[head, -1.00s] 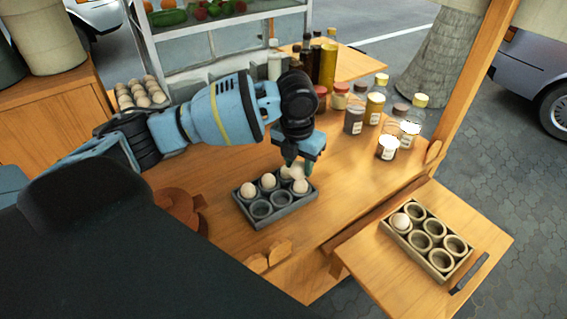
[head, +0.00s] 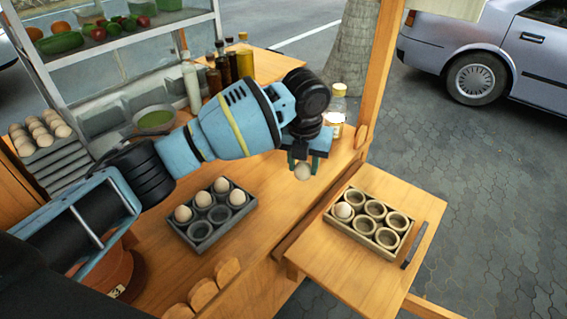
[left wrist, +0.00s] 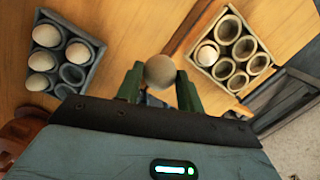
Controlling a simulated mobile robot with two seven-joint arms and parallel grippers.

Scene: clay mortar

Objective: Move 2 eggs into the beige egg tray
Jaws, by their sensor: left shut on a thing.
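My left gripper (head: 302,165) is shut on an egg (head: 303,172) and holds it in the air over the right part of the counter, between the two trays. The left wrist view also shows this egg (left wrist: 159,71) between the green fingertips. The beige egg tray (head: 360,237) rests on the side shelf at the right; one egg (head: 344,211) sits in its left corner cup, and the other cups look empty. A dark grey egg tray (head: 229,225) on the counter holds three eggs (head: 183,214) and has empty cups. My right gripper is not in view.
Glass bottles (head: 228,62) and a jar (head: 335,112) stand behind my left arm. A carton of eggs (head: 40,140) and a green bowl (head: 154,119) are at the back left. A wooden post (head: 380,70) rises behind the side shelf (head: 418,208).

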